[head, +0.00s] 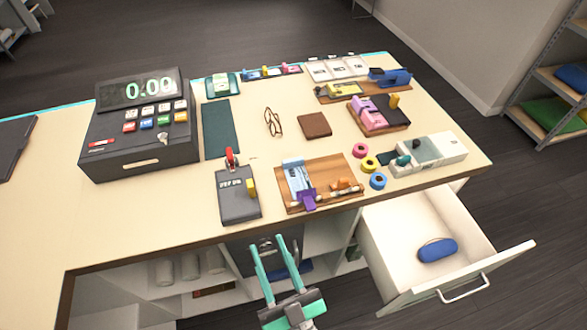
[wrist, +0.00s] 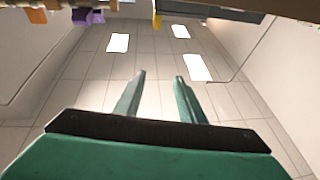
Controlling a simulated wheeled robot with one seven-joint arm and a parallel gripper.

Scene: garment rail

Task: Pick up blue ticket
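No thing in view is plainly a blue ticket. Small blue, pink and yellow pieces sit in a dark holder (head: 271,72) at the back of the counter in the head view; whether they are tickets is too small to tell. A blue ring-shaped roll (head: 378,181) lies at the front right, beside a yellow roll (head: 368,164) and a pink roll (head: 359,150). My gripper (head: 267,241) is in front of the counter's front edge, apart from these things. Its two fingers are spread with nothing between them, as the wrist view (wrist: 159,76) also shows.
A wooden board (head: 340,200) with light-blue and purple pieces lies near the counter's front edge. A dark card terminal (head: 239,204) and a cash register (head: 140,145) stand to its left. An open drawer (head: 385,255) holding a blue oval case (head: 437,250) juts out at the right.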

